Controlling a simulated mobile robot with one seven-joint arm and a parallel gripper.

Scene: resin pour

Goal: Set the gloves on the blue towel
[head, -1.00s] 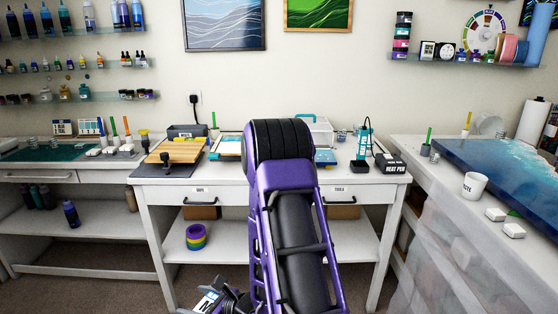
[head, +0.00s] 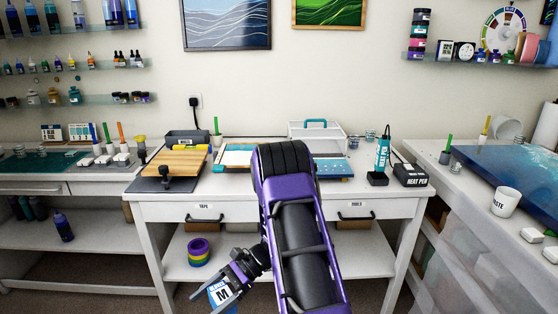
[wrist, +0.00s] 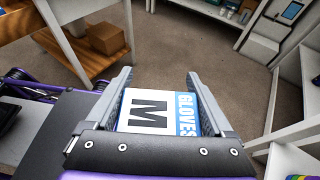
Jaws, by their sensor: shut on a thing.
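The gloves are a white and blue box marked "M" and "GLOVES" (wrist: 150,112). In the wrist view it sits between the two fingers of my gripper (wrist: 159,82), which is shut on it. In the head view my gripper (head: 212,290) hangs low in front of the middle desk, left of my forearm, with the gloves box (head: 221,294) at its end. A flat blue piece (head: 336,169) lies on the desk just right of my arm; it may be the blue towel, but my arm hides part of that area.
The middle desk (head: 222,183) holds a wooden board (head: 176,161), a clear box with a teal handle (head: 316,137), a teal bottle (head: 382,152) and a heat pen box (head: 410,175). Tape rolls (head: 198,252) sit on its lower shelf. A resin-topped table stands right.

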